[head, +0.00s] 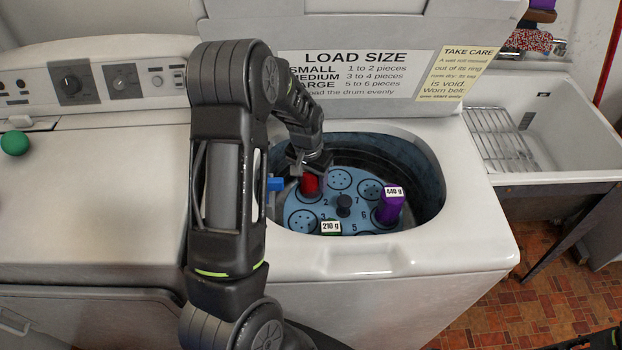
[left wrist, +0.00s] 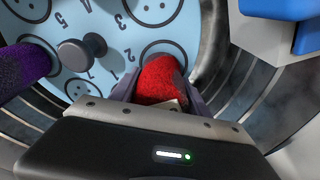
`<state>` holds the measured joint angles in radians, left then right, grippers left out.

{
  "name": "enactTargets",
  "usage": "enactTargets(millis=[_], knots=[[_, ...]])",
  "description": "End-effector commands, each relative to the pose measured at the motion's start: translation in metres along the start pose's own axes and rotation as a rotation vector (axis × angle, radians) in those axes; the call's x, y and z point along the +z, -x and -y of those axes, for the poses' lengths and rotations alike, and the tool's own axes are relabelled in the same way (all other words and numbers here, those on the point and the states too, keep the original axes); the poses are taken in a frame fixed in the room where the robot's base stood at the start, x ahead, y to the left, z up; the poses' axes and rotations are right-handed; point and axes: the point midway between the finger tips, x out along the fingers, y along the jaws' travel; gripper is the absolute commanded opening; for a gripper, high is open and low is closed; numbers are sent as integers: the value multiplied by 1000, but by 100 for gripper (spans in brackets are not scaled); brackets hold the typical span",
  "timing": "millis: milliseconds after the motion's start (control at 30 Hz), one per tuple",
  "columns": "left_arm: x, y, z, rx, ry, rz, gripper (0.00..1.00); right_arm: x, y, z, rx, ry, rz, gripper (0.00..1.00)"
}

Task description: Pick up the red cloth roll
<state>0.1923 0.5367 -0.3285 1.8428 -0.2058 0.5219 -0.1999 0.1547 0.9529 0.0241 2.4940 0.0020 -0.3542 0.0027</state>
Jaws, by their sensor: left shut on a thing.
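The red cloth roll (head: 310,184) stands in the washer drum, at the left side of the blue numbered disc (head: 336,210). My left gripper (head: 309,170) reaches down into the drum and is shut on the top of the roll. In the left wrist view the red roll (left wrist: 158,80) shows between the two fingers of the left gripper (left wrist: 158,95).
A blue object (head: 275,184) sits at the drum's left rim. The drum wall (head: 430,180) surrounds the disc.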

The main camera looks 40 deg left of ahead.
Motion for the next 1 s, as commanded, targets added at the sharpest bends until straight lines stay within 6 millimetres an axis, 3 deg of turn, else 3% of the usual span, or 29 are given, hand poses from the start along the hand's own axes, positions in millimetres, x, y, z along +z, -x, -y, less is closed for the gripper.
enactTargets(millis=[500,1000], knots=[[0,0,0,0,0,0,0,0,0,0,0,0,0,36],[-2,8,0,-1,-1,-4,0,0,-4,-1,-1,1,-1,36]])
